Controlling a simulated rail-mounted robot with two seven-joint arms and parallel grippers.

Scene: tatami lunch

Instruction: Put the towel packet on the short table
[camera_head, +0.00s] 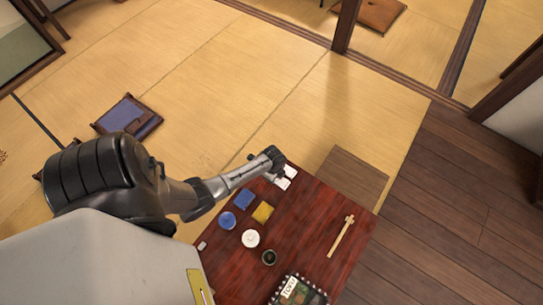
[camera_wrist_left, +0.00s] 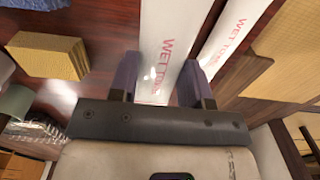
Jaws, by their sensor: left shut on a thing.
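Two white towel packets with red "WET TOWEL" lettering show in the left wrist view. My left gripper (camera_wrist_left: 158,84) is shut on one towel packet (camera_wrist_left: 166,40), with a dark finger on each side of it. The other packet (camera_wrist_left: 232,40) lies just right of the fingers, apart from them. In the head view my left gripper (camera_head: 275,160) is at the far edge of the red-brown low table (camera_head: 310,210), with the white packets (camera_head: 283,183) right beside it. I cannot tell whether the held packet touches the table. My right gripper is not in view.
On the table are a blue block (camera_head: 244,199), a yellow block (camera_head: 263,212), a blue dish (camera_head: 227,220), a white dish (camera_head: 250,238), a dark cup (camera_head: 269,257), chopsticks (camera_head: 341,236) and a patterned box (camera_head: 298,292).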

